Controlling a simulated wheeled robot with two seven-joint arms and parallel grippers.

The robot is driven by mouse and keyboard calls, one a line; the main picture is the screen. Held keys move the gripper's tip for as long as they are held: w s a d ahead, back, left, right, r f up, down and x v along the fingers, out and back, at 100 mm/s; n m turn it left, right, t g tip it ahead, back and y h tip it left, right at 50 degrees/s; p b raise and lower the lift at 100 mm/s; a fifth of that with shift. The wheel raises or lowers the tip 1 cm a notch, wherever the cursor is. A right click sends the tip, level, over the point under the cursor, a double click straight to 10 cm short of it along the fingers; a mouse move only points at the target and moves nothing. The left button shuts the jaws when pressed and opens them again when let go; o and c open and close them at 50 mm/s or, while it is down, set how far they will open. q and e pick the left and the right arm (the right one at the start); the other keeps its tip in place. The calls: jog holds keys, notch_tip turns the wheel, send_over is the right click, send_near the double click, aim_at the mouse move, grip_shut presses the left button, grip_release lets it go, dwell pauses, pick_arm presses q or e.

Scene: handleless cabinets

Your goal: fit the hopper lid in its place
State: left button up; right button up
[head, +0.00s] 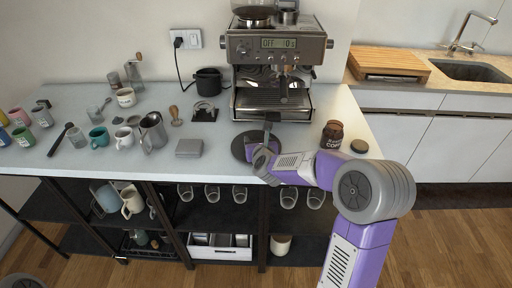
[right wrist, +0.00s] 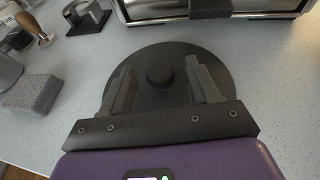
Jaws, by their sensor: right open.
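The hopper lid (head: 239,147) is a dark round disc lying flat on the counter in front of the coffee machine. In the right wrist view the lid (right wrist: 160,76) shows a short round knob at its middle. My right gripper (head: 258,143) is over the lid, its open fingers on either side of the knob with gaps. The lid is partly hidden by the gripper in the head view. The hopper (head: 254,20) sits on top of the coffee machine (head: 275,62) at the left, its top cut off by the picture edge. My left gripper is not in view.
A coffee jar (head: 332,134) and a small round lid (head: 359,146) stand right of the lid. The counter front edge is close to the lid.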

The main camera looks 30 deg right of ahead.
jog(key=shift+w, duration=0.1)
jog(key=c, duration=1.1)
